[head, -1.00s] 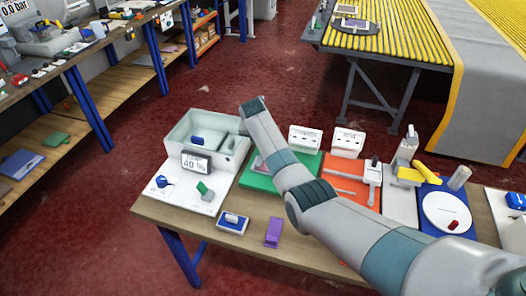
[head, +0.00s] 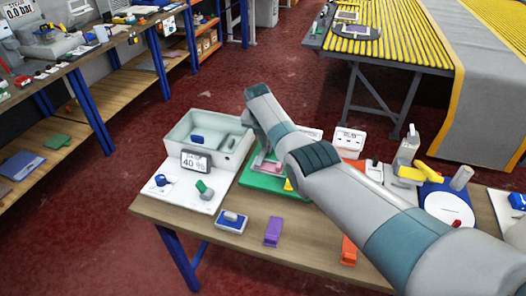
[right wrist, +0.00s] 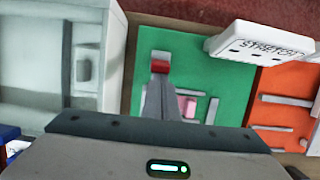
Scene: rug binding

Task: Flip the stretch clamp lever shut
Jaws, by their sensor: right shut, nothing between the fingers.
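The green board (head: 247,180) stands on the table beside the grey bin, partly hidden by my right arm. In the right wrist view the green board (right wrist: 224,75) carries a grey bar with a red end (right wrist: 160,67), perhaps the clamp lever, and a pink block (right wrist: 186,105) with pale bars. A white sign reading "STRETCH" (right wrist: 262,42) stands at its right edge. My right gripper (right wrist: 160,82) is shut and empty, its tips over the board close to the red end. Whether they touch is unclear. In the head view the gripper is mostly hidden. My left gripper is out of view.
The grey bin (head: 180,127) is left of the green board. An orange board (right wrist: 285,95) is to its right. A blue-and-white block (head: 232,222) and a purple block (head: 272,232) lie at the front. Farther right are a yellow-handled tool (head: 411,174) and a white disc (head: 447,209).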

